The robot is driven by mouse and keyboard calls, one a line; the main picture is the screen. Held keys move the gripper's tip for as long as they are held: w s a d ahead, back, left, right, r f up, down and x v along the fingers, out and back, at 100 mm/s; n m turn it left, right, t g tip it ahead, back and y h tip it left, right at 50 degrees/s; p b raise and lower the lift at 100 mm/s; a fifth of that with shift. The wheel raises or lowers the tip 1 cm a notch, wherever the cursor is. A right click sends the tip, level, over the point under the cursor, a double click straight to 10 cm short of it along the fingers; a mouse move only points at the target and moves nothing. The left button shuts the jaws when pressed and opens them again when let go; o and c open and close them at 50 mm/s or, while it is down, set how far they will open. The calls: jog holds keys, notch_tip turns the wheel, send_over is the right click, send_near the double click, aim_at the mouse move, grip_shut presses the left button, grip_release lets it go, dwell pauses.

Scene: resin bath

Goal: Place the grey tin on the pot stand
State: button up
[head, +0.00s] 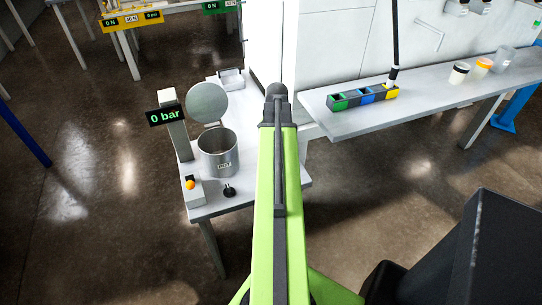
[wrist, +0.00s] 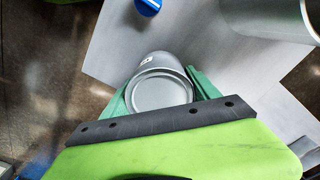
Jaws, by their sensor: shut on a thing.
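My gripper (wrist: 160,80) has its two green fingers on either side of the grey tin (wrist: 160,91) in the wrist view and is shut on it. The tin shows a round rimmed end and a small white label. A light grey work surface (wrist: 115,45) is beyond it. In the head view my green arm covers the middle, and the gripper and tin are hidden. The light grey stand (head: 245,203) left of the arm carries a metal pot (head: 216,160) marked POT, open at the top. I cannot tell whether the tin touches any surface.
A round grey lid (head: 207,102) stands raised behind the pot. A post with a "0 bar" display (head: 166,115), an orange button (head: 190,184) and a black knob (head: 229,191) are close by. A bench (head: 430,103) at right holds a coloured-compartment rack (head: 363,97) and several cups.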

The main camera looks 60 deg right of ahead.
notch_tip(320, 180, down, 4)
jog(key=b, duration=0.3)
jog(key=shift+r, duration=0.1)
jog(key=shift+w+a+r, duration=0.1)
jog(key=shift+w, duration=0.1)
jog(key=shift+f, duration=0.25)
jog(key=o, duration=1.5)
jog(key=shift+r, duration=0.1)
jog(key=shift+c, duration=0.2)
notch_tip(320, 180, up, 13)
jog(key=p, duration=1.2)
jog(key=shift+f, duration=0.3)
